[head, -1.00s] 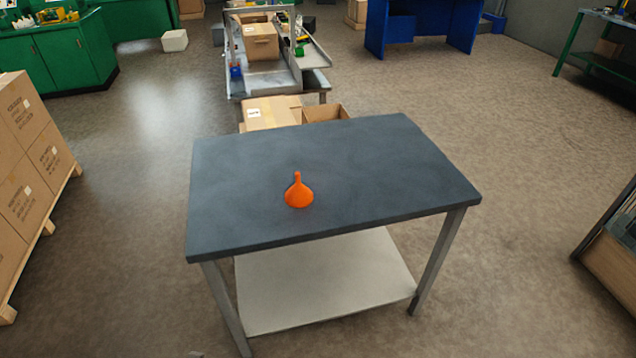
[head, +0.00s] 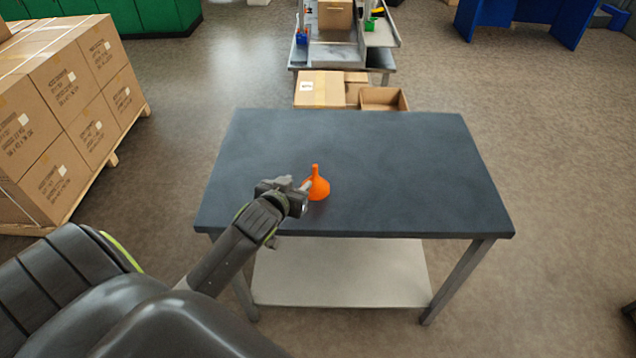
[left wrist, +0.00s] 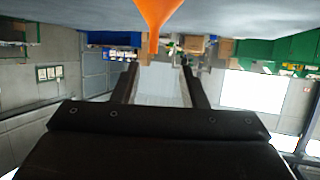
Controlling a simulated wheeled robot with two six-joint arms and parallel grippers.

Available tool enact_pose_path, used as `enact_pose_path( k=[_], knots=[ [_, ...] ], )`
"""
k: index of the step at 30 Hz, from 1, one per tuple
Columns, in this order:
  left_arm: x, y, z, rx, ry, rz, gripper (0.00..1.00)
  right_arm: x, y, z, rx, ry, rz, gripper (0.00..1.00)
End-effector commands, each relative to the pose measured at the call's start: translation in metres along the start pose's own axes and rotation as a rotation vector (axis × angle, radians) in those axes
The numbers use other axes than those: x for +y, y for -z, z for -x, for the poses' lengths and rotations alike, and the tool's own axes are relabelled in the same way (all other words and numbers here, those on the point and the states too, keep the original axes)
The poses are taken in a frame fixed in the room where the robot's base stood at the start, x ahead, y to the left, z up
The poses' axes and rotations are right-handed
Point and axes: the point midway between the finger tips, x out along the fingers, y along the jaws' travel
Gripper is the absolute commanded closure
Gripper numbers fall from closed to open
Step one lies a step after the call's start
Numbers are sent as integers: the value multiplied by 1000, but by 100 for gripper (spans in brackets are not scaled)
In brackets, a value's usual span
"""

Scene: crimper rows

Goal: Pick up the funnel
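The orange funnel (head: 318,188) stands spout up on the dark grey tabletop (head: 400,160), left of its middle. My left gripper (head: 305,185) is just left of the funnel in the head view, with its tips close to the cone. The left wrist view is upside down. There the funnel (left wrist: 155,15) hangs from the top edge, spout downward, partly cut off. The two fingers (left wrist: 160,68) stand apart with nothing between them, and the funnel is beyond the tips, roughly centred. Whether a tip touches it, I cannot tell. My right gripper is not in view.
The rest of the tabletop is bare. The table has a pale lower shelf (head: 340,275). Cardboard boxes (head: 320,88) sit behind its back edge. A pallet of stacked cartons (head: 75,130) stands at the left. Floor is free to the table's right.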

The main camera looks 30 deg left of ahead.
Motion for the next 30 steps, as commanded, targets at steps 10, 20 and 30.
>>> enact_pose_path(
  k=[10,20,30],
  knots=[
    [1,0,-55,-1,0,0,61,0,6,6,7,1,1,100],
    [1,-1,-82,0,-1,0,61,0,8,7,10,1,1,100],
    [8,-6,-109,-3,0,1,61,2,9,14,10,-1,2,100]
  ],
)
